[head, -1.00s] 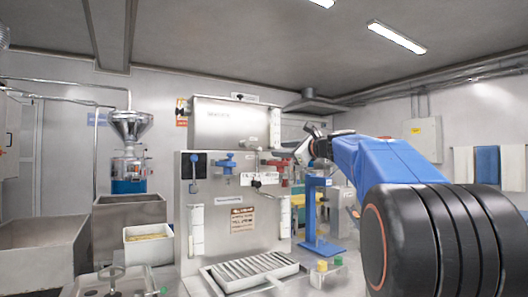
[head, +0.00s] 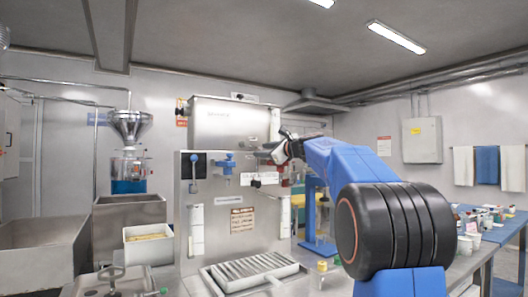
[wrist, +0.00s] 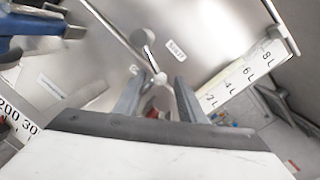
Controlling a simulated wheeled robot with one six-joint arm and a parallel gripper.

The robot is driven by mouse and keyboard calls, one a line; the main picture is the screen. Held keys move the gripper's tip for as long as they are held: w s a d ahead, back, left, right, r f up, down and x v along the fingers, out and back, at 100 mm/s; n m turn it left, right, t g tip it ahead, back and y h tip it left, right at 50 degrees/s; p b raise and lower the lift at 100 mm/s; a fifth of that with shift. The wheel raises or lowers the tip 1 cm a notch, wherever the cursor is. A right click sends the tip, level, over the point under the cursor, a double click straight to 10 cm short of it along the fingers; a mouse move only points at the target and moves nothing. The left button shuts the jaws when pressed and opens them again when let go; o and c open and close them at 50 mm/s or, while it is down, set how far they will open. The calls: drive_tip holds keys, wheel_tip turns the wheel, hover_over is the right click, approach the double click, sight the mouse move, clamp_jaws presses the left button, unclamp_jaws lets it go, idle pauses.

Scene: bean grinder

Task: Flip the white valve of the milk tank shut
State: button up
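The steel tank (head: 222,124) stands on top of a steel front panel in the head view. In the wrist view, a whitish valve lever (wrist: 148,56) with rounded ends lies slanted on the panel. My gripper (wrist: 157,77) is open, its two fingers apart on either side of the lever's lower end. I cannot tell whether they touch it. Something red shows between the fingers, lower down. In the head view my gripper (head: 277,152) is at the panel's upper right and largely hides the valve.
A blue valve (head: 224,163) sits left on the panel and also shows in the wrist view (wrist: 36,24). A black-knobbed lever (head: 257,183) is below my gripper. A slatted drip tray (head: 232,286) lies at the panel's foot. A blue stand (head: 311,215) is to the right.

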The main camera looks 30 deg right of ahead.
clamp_jaws()
drive_tip(key=shift+d+r+n+g, duration=0.1)
drive_tip(key=shift+r+n+g, duration=0.05)
drive_tip(key=shift+r+n, duration=0.65)
drive_tip(key=shift+d+r+n+g, duration=0.15)
drive_tip(key=shift+r+n, duration=0.3)
drive_tip(key=shift+n, duration=0.65)
drive_tip(key=shift+a, duration=0.1)
unclamp_jaws()
drive_tip(key=s+d, duration=0.3)
drive_tip(key=s, duration=1.4)
drive_tip(key=shift+r, duration=0.35)
